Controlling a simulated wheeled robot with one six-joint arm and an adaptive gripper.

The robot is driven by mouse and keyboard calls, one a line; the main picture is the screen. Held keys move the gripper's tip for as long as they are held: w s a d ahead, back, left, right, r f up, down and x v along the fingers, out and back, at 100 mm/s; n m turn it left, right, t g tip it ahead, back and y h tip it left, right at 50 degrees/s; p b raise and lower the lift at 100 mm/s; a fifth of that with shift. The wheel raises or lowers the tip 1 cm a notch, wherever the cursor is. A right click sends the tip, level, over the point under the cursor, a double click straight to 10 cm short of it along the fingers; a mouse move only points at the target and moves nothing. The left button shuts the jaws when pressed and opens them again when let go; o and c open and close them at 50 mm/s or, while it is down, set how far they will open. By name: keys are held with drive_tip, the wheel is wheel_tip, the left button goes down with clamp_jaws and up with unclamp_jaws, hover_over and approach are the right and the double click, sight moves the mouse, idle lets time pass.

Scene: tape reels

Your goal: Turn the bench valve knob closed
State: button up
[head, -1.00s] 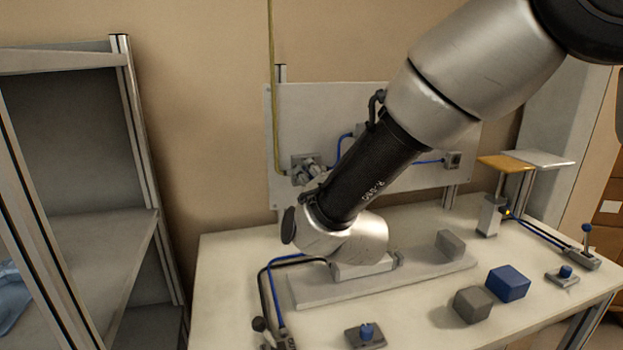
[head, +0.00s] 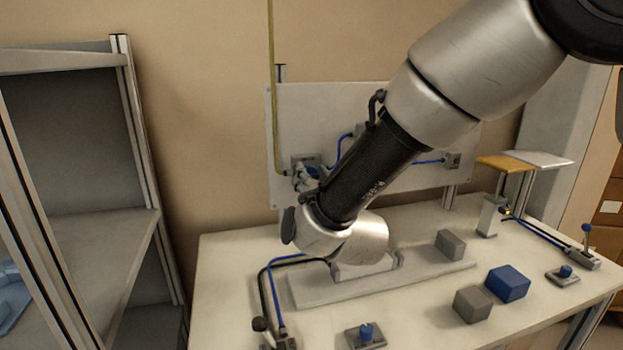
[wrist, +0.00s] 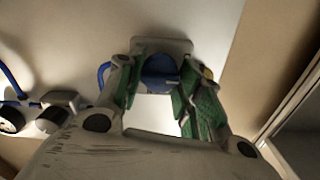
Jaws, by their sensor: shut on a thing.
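The blue valve knob (wrist: 160,72) sits on a grey square mount (wrist: 172,46) on the upright panel, centred in the wrist view. My gripper (wrist: 178,92) has one green-padded finger on each side of the knob and is shut on it. In the head view my gripper (head: 306,180) is at the left part of the panel (head: 375,105), beside the grey valve mount (head: 303,159). My wrist and fingers hide most of the knob there. The knob's exact angle is hard to read.
A yellow pipe (head: 273,90) runs down left of the valve. On the bench (head: 225,262) stand a blue block (head: 508,284), grey blocks (head: 472,304) and a blue-topped button (head: 366,332). A shelf rack (head: 135,120) stands at left. A gauge (wrist: 12,118) shows in the wrist view.

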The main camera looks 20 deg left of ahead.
drive_tip(key=shift+f+n, duration=0.1)
drive_tip(key=shift+n, duration=0.2)
drive_tip(key=o, duration=1)
drive_tip(key=shift+o, duration=0.2)
drive_tip(key=v, duration=1.2)
drive_tip(key=shift+d, duration=0.1)
